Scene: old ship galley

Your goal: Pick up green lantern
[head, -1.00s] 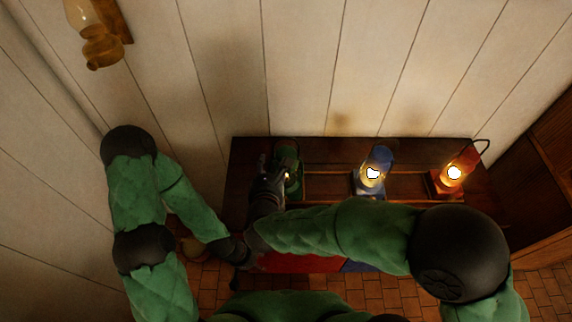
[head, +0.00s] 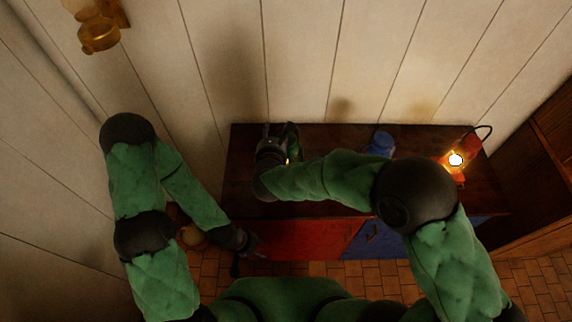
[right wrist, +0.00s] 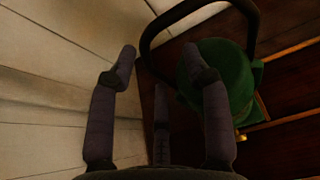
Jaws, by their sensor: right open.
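The green lantern (head: 292,140) stands at the left end of the dark wooden cabinet top, mostly hidden by my right gripper (head: 276,137) in the head view. In the right wrist view, the green lantern (right wrist: 228,72) is right of the middle, with its dark handle loop arching up and left. My right gripper (right wrist: 160,56) is open there, and its right finger overlaps the lantern's left side. The lantern is not between the fingers; touching cannot be told. My left gripper (head: 246,243) hangs low before the cabinet's left front, its jaws unclear.
A blue lantern (head: 380,143) is partly hidden behind my right arm. A lit red lantern (head: 458,165) stands at the right end of the cabinet top (head: 330,143). The plank wall is close behind. A wall lamp (head: 98,35) hangs upper left.

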